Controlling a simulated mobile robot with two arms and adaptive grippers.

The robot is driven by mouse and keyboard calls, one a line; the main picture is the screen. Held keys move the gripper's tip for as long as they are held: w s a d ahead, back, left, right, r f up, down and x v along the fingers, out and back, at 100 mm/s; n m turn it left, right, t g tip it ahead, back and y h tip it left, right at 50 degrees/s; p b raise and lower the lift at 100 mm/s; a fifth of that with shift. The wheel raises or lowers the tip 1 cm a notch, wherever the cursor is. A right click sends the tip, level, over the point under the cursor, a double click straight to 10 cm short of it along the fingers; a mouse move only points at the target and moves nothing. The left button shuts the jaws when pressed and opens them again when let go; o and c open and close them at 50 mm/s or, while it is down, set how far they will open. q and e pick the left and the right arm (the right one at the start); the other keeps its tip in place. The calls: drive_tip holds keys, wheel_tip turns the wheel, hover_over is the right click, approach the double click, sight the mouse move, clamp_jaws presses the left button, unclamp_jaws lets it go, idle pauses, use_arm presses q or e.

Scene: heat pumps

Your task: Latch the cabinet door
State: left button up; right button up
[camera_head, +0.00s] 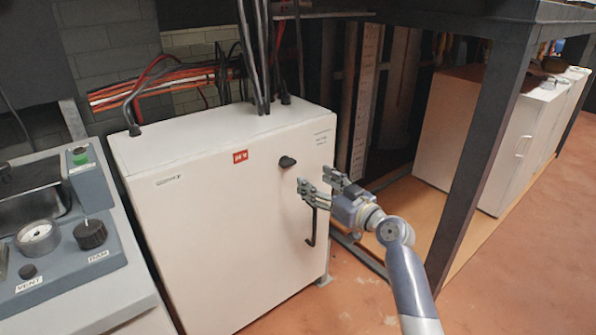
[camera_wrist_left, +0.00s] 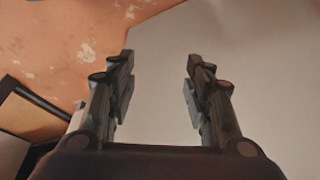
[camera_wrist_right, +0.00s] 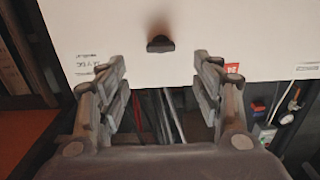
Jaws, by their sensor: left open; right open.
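The white cabinet (camera_head: 220,220) stands left of centre in the head view, its door facing me. I see no clear gap around the door. A black latch knob (camera_head: 287,161) sits high on the door's right side, and a dark bar handle (camera_head: 311,228) hangs lower down. My right gripper (camera_head: 317,184) is open and empty, in front of the door, just right of and below the knob. In the right wrist view the knob (camera_wrist_right: 160,44) lies beyond the open fingers (camera_wrist_right: 160,78), apart from them. My left gripper (camera_wrist_left: 158,70) is open and empty, facing a pale surface.
A grey console (camera_head: 65,235) with a gauge and knobs stands close to the cabinet's left. Black cables (camera_head: 262,60) rise from the cabinet top. A dark post (camera_head: 480,160) stands right of my right arm. Reddish floor (camera_head: 530,260) is open on the right.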

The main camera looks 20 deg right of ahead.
sight(290, 165)
drive_tip(key=b+x, duration=0.1)
drive_tip(key=x, duration=0.7)
drive_tip(key=shift+w+a+f, duration=0.1)
drive_tip(key=shift+w+a, duration=0.1)
drive_tip(key=shift+w, duration=0.05)
use_arm(q)
drive_tip(key=shift+w+d+f+t, duration=0.1)
drive_tip(key=shift+w+f+t, duration=0.1)
drive_tip(key=shift+w, duration=0.2)
drive_tip(key=shift+w+d+f+t, duration=0.1)
drive_tip(key=shift+w+f+t, duration=0.1)
drive_tip(key=shift+w, duration=0.2)
use_arm(e)
drive_tip(key=shift+w+a, duration=0.2)
drive_tip(key=shift+w, duration=0.35)
drive_tip(key=shift+c, duration=0.6)
drive_tip(key=c, duration=0.9)
